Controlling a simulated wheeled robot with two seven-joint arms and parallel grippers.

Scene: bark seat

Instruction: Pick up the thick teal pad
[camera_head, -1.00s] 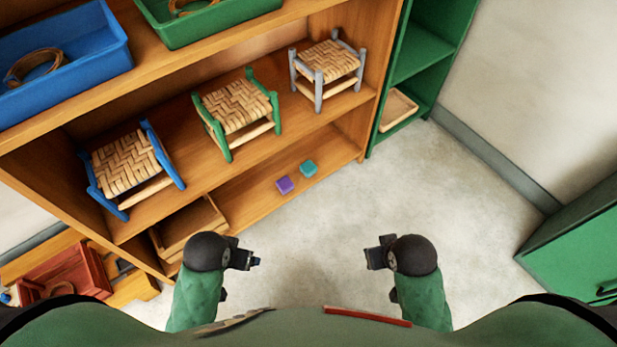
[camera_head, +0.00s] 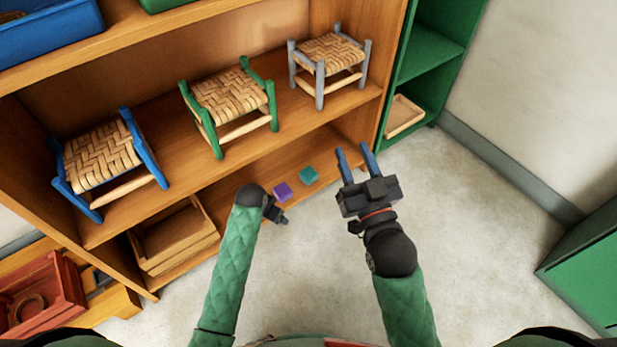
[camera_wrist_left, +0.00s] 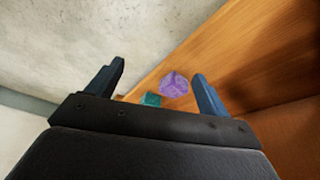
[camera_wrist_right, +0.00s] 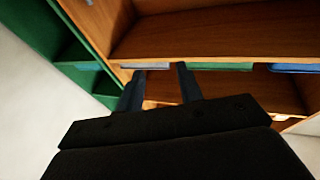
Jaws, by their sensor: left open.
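The teal pad (camera_head: 308,174) is a small block on the bottom shelf, near its front edge. A purple block (camera_head: 282,192) lies just left of it. In the left wrist view the teal pad (camera_wrist_left: 151,100) shows between the fingers, partly hidden by the gripper body, with the purple block (camera_wrist_left: 174,84) beside it. My left gripper (camera_head: 284,220) is open and empty, near the purple block in the head view. My right gripper (camera_head: 355,150) is open and empty, its two blue fingers pointing toward the shelf, right of the teal pad and apart from it.
The wooden shelf unit holds a blue stool (camera_head: 103,160), a green stool (camera_head: 228,105) and a grey stool (camera_head: 330,62) above the bottom shelf. A wooden crate (camera_head: 172,240) sits at the bottom left. A green shelf (camera_head: 428,65) stands at right. The floor in front is clear.

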